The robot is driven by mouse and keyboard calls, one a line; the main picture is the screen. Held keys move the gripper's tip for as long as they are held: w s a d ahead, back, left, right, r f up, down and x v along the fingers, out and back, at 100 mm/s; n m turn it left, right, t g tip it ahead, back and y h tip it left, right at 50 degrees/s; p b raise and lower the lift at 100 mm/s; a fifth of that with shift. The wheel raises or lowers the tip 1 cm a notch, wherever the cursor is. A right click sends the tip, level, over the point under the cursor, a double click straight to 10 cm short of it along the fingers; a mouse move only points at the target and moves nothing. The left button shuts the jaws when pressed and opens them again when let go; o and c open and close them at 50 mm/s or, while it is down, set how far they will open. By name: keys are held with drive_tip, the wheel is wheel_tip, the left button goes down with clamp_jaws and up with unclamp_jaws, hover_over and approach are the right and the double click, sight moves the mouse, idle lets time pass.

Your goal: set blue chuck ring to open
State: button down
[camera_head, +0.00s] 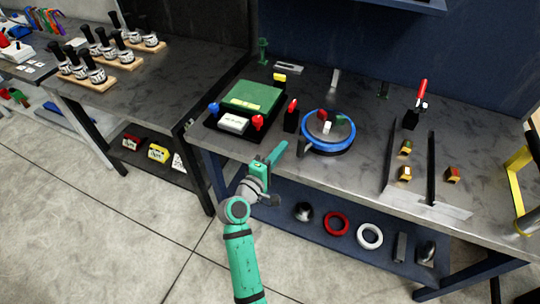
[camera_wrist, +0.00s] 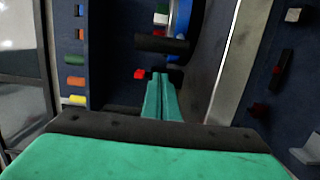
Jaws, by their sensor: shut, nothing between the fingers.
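The blue chuck ring (camera_head: 327,149) sits around a grey disc near the left-middle of the dark workbench. Red, green and white pieces show at its centre. My gripper (camera_head: 282,147) is shut and empty at the bench's front edge, to the left of the ring and apart from it. In the wrist view the shut green fingers (camera_wrist: 158,80) point toward a dark cylindrical part. A slice of the blue ring (camera_wrist: 183,22) shows above and right of them, mostly cut off by the top edge. I cannot tell the ring's setting.
Left of the ring stand a black post with a red top (camera_head: 292,115) and a green-topped box (camera_head: 251,97) with red and blue knobs. A black upright plate (camera_head: 431,168) stands to the right. Below, a blue shelf (camera_head: 320,236) holds red and white rings.

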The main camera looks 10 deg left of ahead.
drive_tip(key=shift+s+d, duration=0.25)
drive_tip(key=shift+d, duration=0.45)
drive_tip(key=shift+s+d, duration=0.2)
drive_tip(key=shift+d, duration=0.45)
drive_tip(key=shift+a, duration=0.15)
